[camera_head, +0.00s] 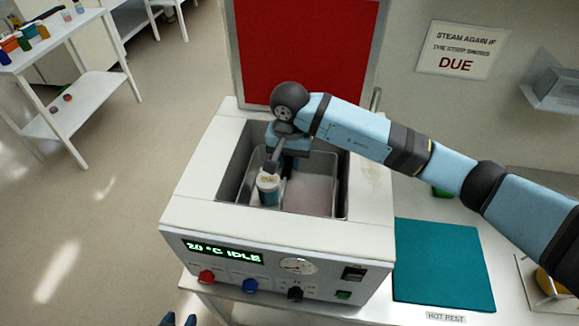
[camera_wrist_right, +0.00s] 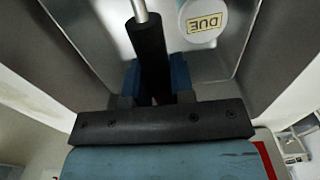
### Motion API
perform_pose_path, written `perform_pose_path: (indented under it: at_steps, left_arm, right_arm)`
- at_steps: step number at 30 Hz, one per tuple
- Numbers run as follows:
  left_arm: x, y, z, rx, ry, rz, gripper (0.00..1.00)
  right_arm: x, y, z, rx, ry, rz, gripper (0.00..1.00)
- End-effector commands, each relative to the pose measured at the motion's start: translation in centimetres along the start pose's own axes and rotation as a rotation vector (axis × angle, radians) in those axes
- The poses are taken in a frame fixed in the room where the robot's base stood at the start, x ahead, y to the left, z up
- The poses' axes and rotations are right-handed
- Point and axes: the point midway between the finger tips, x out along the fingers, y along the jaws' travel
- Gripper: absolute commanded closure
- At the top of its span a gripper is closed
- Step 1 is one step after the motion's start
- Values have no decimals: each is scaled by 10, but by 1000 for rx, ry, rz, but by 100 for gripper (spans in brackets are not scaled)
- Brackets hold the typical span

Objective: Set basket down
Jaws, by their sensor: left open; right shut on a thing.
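A grey metal basket (camera_head: 318,183) is inside the open well of the white steam unit (camera_head: 376,236). Whether its bottom touches the well floor cannot be told. A white-lidded jar (camera_head: 268,188) with a blue body stands in the basket; its lid label reads DUE in the right wrist view (camera_wrist_right: 204,22). My right gripper (camera_head: 286,166) reaches down into the well and is shut on the basket's black handle (camera_wrist_right: 148,50). My left gripper (camera_head: 179,320) shows only as blue fingertips at the bottom edge, apart and empty, in front of the unit.
The unit's display reads 20 °C IDLE. A teal mat (camera_head: 443,265) lies on the bench to the right, above a HOT REST label (camera_head: 446,317). A red panel (camera_head: 306,50) stands behind the well. A white shelf (camera_head: 65,110) is at far left, with open floor between.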

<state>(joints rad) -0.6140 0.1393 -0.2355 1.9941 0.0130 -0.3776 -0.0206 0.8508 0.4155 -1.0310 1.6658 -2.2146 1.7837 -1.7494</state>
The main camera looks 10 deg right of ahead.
Motion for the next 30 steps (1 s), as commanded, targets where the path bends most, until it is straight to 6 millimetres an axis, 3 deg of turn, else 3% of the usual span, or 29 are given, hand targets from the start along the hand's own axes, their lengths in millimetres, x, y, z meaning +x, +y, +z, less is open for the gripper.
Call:
perform_pose_path:
  at_steps: [8,20,21,24,30]
  left_arm:
    - [-4,0,-5,0,-1,0,57]
    - [0,0,0,0,-1,-1,57]
    - [-1,0,-1,0,-2,-1,57]
    - [-1,0,-1,0,-2,-1,57]
    - [-1,0,-1,0,-2,-1,57]
  right_arm:
    - [32,0,1,0,-2,0,100]
    - [39,0,0,-1,1,0,100]
    - [38,0,0,0,0,1,71]
    - [38,0,0,0,-1,1,52]
    - [38,0,0,-1,-1,1,52]
